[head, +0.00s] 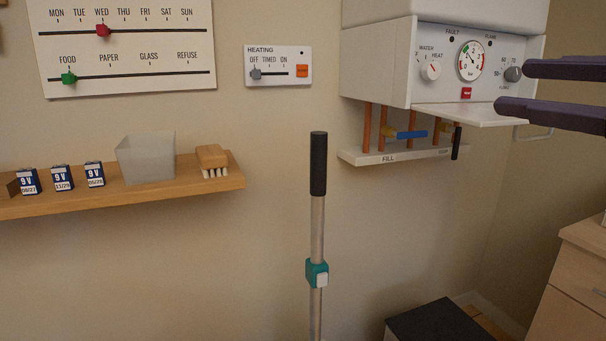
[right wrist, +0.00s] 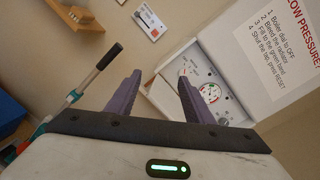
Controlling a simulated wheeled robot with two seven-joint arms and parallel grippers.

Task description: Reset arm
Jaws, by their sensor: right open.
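My right gripper (head: 512,87) comes in from the right edge in the head view. Its two dark purple fingers are spread apart with nothing between them. They appear in front of the right part of the white boiler panel (head: 440,65), by the grey temperature knob (head: 513,74); I cannot tell whether they touch it. In the right wrist view the open fingers (right wrist: 160,80) point toward the boiler front (right wrist: 203,88), its gauge between and beyond the right finger. My left gripper is not in view.
A pole with a black grip (head: 318,165) stands mid-view. A wooden shelf (head: 110,200) holds batteries, a clear tub and a brush. A heating switch (head: 279,67) is on the wall. Pipes and a fill rail (head: 395,155) hang under the boiler. A drawer unit (head: 570,280) stands lower right.

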